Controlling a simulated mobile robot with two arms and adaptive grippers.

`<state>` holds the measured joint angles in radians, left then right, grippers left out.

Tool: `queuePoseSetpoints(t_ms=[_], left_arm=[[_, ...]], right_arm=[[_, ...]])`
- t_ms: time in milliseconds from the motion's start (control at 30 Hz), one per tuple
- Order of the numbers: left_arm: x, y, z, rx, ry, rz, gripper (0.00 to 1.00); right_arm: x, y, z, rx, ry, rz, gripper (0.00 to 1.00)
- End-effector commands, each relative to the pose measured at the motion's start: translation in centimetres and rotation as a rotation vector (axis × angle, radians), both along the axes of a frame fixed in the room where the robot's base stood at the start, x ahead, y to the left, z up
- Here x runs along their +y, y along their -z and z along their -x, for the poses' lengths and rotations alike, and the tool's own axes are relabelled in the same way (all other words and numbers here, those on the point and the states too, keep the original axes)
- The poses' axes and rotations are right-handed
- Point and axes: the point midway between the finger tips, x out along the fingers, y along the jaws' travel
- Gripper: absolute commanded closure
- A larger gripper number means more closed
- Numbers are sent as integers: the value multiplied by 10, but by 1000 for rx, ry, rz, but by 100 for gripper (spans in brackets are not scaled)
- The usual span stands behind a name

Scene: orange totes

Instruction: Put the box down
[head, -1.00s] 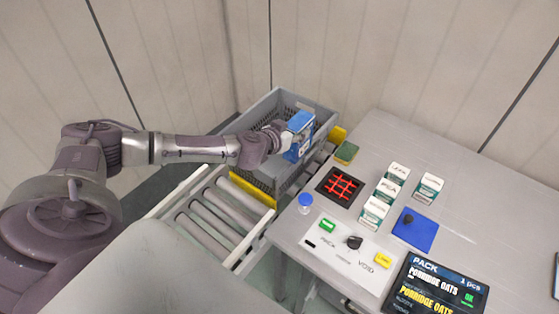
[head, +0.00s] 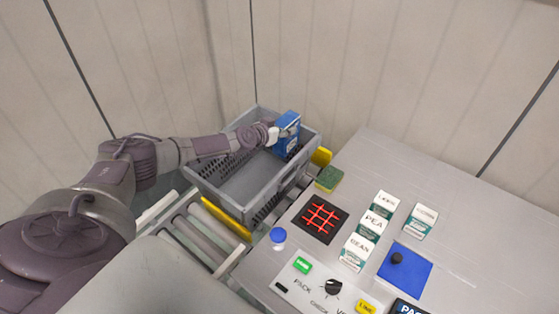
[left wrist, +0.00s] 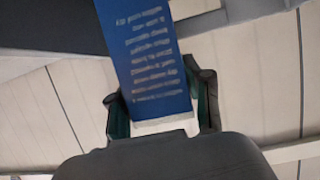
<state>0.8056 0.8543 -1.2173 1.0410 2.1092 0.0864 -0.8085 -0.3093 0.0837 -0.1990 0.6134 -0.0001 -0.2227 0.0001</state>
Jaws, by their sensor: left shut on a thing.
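A blue box (head: 286,135) is held at the far right part of the grey tote (head: 228,192) in the head view. My left gripper (head: 274,135) is shut on it. In the left wrist view the blue box (left wrist: 150,60) stands between the two fingers of my left gripper (left wrist: 162,115), with lines of pale print on its face. Whether the box touches the tote floor cannot be told. My right gripper is not in view.
The tote sits on a roller conveyor (head: 195,235) with yellow stops (head: 226,218). Right of it, a grey table (head: 440,190) carries a green-yellow sponge (head: 329,178), several small cartons (head: 368,228), a black pad with a red grid (head: 320,218), a blue mat (head: 405,268) and a button panel (head: 320,285).

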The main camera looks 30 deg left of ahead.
Motion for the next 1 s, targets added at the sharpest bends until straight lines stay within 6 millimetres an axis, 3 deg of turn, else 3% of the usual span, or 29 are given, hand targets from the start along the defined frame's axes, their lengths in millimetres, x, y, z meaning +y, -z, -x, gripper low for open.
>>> queuePoseSetpoints(t_ms=[33,133,300,400,500,733,1000], left_arm=[[-1,22,-1,-3,-2,3,98],[-2,45,-1,-3,-1,5,98],[-1,73,-1,-3,-1,3,98],[-1,79,-2,-4,-1,3,98],[0,84,-2,-4,-2,2,98],[-1,117,-2,-3,-2,4,98],[0,117,-2,-4,0,1,98]], right_arm=[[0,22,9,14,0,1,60],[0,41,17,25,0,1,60],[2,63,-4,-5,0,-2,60],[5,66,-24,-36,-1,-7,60],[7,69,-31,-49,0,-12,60],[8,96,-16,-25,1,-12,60],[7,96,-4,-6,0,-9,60]])
